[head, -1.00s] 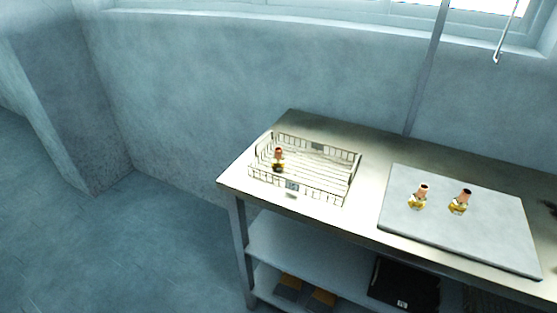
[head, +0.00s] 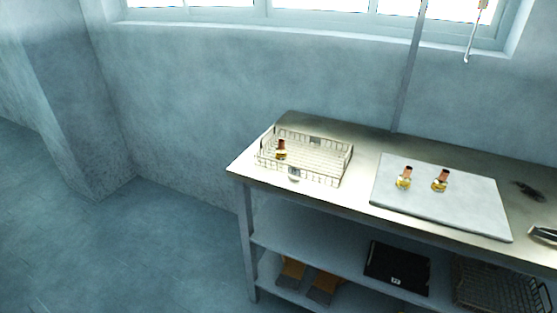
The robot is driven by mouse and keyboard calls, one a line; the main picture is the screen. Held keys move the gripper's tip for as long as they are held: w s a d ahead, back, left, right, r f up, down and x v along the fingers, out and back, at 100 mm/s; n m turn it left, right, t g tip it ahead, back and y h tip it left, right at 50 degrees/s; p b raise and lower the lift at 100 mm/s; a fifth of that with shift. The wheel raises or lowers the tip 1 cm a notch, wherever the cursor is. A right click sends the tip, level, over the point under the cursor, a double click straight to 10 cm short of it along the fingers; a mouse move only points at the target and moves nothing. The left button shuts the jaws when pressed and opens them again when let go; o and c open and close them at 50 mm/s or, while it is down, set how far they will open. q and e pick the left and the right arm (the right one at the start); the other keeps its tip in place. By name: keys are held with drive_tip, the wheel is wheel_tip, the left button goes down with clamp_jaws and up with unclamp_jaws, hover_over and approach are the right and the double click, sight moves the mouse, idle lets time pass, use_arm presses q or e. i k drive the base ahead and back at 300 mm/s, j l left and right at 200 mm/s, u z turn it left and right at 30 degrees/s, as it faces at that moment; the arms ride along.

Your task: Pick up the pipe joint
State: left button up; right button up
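Three pipe joints show, each with a copper-coloured top and a brass-yellow lower part. One pipe joint (head: 281,149) is inside the wire basket (head: 322,179), near its left end. A second pipe joint (head: 404,178) and a third pipe joint (head: 440,181) stand apart, side by side on the pale grey board (head: 470,215) to the right of the basket. Neither of my grippers is in the head view.
The metal table (head: 365,150) has a bare strip between basket and board. A dark item (head: 528,191) and a metal tool (head: 543,233) lie at the right. The lower shelf holds a black box (head: 397,265), a dark wire basket (head: 490,285) and orange-and-dark items (head: 322,286). Floor at left is clear.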

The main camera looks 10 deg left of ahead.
sight(281, 154)
drive_tip(key=k+z, duration=0.1)
drive_tip(key=z, duration=0.35)
drive_tip(key=k+z, duration=0.15)
drive_tip(key=z, duration=0.35)
drive_tip(key=j+z, duration=0.3)
drive_tip(key=i+j+z, duration=0.1)
drive_tip(key=z, duration=0.2)
drive_tip(key=j, duration=2.05)
drive_tip(key=k+j, duration=0.1)
drive_tip(key=j, duration=1.95)
